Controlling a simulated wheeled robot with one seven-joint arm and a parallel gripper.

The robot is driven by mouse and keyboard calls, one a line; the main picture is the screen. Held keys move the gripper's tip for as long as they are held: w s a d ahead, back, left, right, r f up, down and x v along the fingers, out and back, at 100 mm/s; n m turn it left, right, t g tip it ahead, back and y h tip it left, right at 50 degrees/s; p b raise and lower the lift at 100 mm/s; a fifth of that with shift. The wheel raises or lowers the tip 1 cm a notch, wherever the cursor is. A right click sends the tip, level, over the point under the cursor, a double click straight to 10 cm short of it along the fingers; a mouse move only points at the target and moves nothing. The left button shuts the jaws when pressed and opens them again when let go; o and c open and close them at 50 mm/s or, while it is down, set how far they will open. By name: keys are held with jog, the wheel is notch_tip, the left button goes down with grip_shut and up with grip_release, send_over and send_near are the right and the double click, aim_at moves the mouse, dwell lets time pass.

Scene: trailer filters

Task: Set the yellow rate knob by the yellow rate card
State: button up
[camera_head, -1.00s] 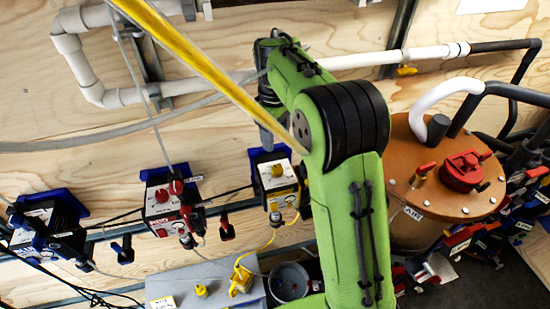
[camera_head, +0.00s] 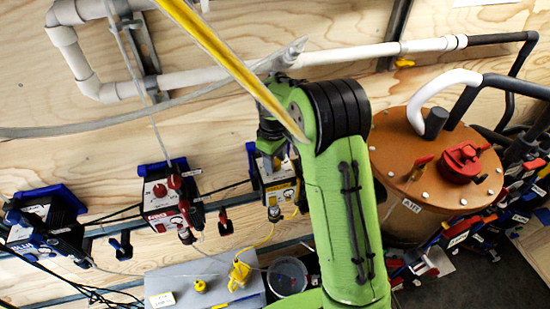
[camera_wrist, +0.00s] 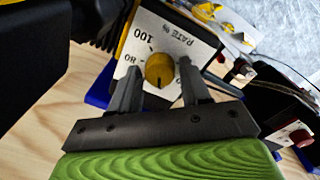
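The yellow rate knob (camera_wrist: 160,70) sits on a white dial face marked "RATE %", with 100 and 80 readable upside down in the wrist view. A dark line on the knob points toward the bottom of that picture. My gripper (camera_wrist: 160,88) is open, with one finger on each side of the knob; I cannot tell whether they touch it. In the head view the yellow pump box (camera_head: 276,186) is partly covered by my arm. A small white card (camera_head: 163,299) lies on the grey bench, its writing too small to read; I cannot tell if it is the rate card.
A red pump box (camera_head: 165,205) and a blue one (camera_head: 45,225) stand to the left on the wall. Hoses and cables hang between them. An orange-lidded tank (camera_head: 430,160) stands at the right. A grey bucket (camera_head: 287,275) is below.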

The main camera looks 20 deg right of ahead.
jog(key=c, duration=0.7)
jog(key=shift+m, duration=0.3)
